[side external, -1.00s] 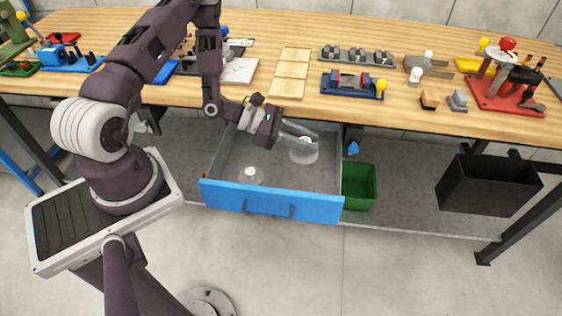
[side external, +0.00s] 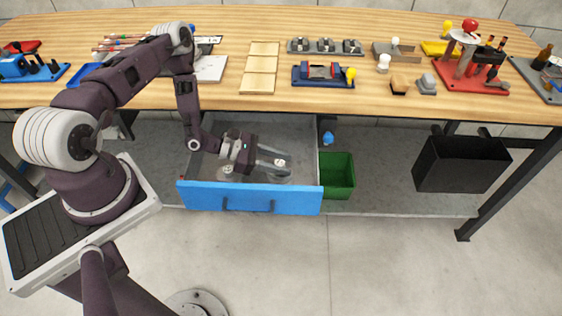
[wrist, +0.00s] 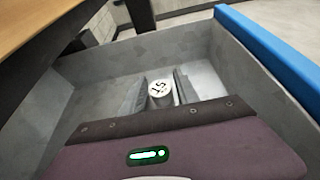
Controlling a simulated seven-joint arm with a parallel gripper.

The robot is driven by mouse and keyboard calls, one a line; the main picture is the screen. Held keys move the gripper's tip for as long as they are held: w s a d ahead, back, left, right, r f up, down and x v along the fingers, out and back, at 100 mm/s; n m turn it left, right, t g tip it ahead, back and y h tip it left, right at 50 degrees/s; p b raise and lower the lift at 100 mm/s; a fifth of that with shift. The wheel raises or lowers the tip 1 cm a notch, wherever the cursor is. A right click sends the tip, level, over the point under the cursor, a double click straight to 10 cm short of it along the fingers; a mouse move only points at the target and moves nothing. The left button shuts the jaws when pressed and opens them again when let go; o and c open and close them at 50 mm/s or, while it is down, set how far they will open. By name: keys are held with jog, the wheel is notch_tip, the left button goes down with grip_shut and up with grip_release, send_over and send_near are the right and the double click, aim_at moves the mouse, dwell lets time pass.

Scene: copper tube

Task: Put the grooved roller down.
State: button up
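The fingers also show in the wrist view (wrist: 161,93). The roller's lower part is hidden, so I cannot tell if it touches the drawer floor. Another pale round piece (side external: 228,170) stands to the left in the drawer.
The blue drawer front (side external: 250,197) and grey walls surround my gripper. The wooden bench top (side external: 220,95) overhangs the drawer's back. A green bin (side external: 338,177) stands just right of the drawer; a black bin (side external: 462,163) hangs farther right.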

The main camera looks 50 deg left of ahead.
jog(key=shift+o, duration=0.5)
jog(key=shift+r, duration=0.1)
jog(key=shift+s+a+r, duration=0.2)
jog(key=shift+s+a, duration=0.05)
jog(key=v, duration=1.1)
jog(key=shift+w, duration=0.1)
jog(key=d+r+m+g+h, duration=0.1)
jog(key=d+r+m+g, duration=0.3)
jog(key=r, duration=0.3)
jog(key=s+d+r+m+g, duration=0.1)
jog(key=d+r+m+g, duration=0.15)
jog(key=r+m, duration=0.4)
jog(key=d+r+m+g+h, duration=0.15)
jog(key=d+r+m, duration=0.25)
jog(key=r, duration=0.5)
jog(key=s+d+r+m+g+y, duration=0.2)
jog(key=s+d+r+m+y, duration=0.2)
jog(key=s+r+m+y, duration=0.25)
jog(key=s+a+r+m+t+y, duration=0.4)
jog(key=s+r+m+t+y, duration=0.1)
jog(key=s, duration=0.5)
jog(key=shift+a+r+m+t+y, duration=0.2)
jog(key=shift+r+m+t+y, duration=0.1)
jog(key=shift+r+m, duration=0.25)
